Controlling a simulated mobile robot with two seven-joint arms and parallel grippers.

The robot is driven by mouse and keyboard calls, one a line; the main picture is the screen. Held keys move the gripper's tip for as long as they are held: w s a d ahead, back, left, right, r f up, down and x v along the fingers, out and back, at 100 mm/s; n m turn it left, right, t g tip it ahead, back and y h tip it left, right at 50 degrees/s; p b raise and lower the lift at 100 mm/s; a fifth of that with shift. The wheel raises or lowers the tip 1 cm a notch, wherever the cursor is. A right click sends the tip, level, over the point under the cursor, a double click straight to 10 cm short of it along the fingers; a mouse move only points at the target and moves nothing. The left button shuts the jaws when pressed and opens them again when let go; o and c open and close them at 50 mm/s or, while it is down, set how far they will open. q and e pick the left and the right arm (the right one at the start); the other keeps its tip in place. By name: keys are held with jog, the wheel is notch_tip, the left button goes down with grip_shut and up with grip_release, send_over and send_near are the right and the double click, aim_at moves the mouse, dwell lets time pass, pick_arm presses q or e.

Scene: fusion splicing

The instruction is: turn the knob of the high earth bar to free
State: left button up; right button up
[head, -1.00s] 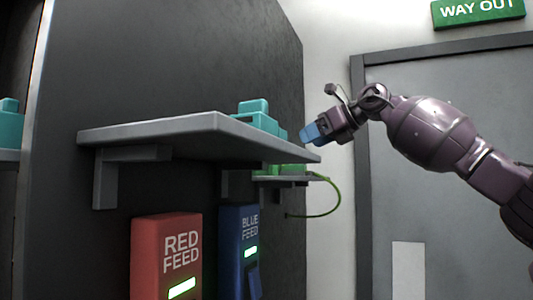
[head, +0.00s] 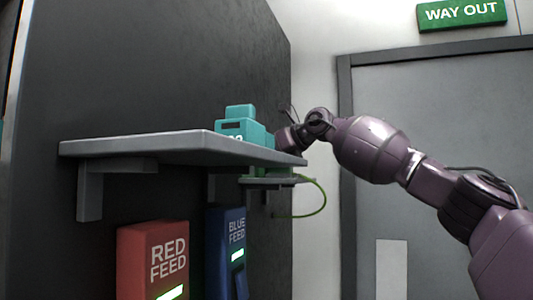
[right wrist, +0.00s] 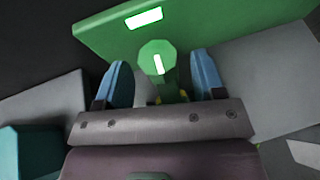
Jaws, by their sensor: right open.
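A green, many-sided knob (right wrist: 150,50) with a white line on its face shows in the right wrist view. It stands in front of a green plate (right wrist: 215,30) with a lit white window. My right gripper (right wrist: 160,66) is open, with one blue finger on each side of the knob and visible gaps between. In the head view my right wrist (head: 290,138) reaches behind the teal box, and its fingers are hidden there. The knob is hidden in that view. No label on the green plate is readable. My left gripper is not in view.
A grey shelf (head: 150,147) carries a teal box (head: 240,131) close to my right wrist. A smaller shelf (head: 270,184) behind has a green cable (head: 322,200) looping from it. Red feed (head: 150,262) and blue feed (head: 226,252) boxes are below. A door (head: 440,120) stands right.

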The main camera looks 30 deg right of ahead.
jog(key=shift+w+a+f, duration=0.15)
jog(key=shift+w, duration=0.1)
jog(key=shift+c, duration=0.3)
jog(key=c, duration=0.9)
jog(key=shift+o, duration=0.2)
jog(key=shift+n+p, duration=0.4)
jog(key=shift+p, duration=0.25)
jog(key=shift+w+n+g+y+p, duration=0.15)
jog(key=shift+n+g+y+p, duration=0.45)
jog(key=shift+y, duration=0.3)
jog(key=shift+d+n+g+y, duration=0.2)
jog(key=shift+n+g+y, duration=0.6)
jog(key=shift+n, duration=0.2)
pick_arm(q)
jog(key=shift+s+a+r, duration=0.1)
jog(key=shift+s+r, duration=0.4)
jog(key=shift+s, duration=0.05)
pick_arm(e)
jog(key=shift+w+n+g+y, duration=0.1)
jog(key=shift+n+g+y, duration=0.6)
jog(key=shift+n+g, duration=0.3)
jog(key=shift+w+d+n+g+y, duration=0.15)
jog(key=shift+n+g+y, duration=0.25)
jog(key=shift+n+g, duration=0.45)
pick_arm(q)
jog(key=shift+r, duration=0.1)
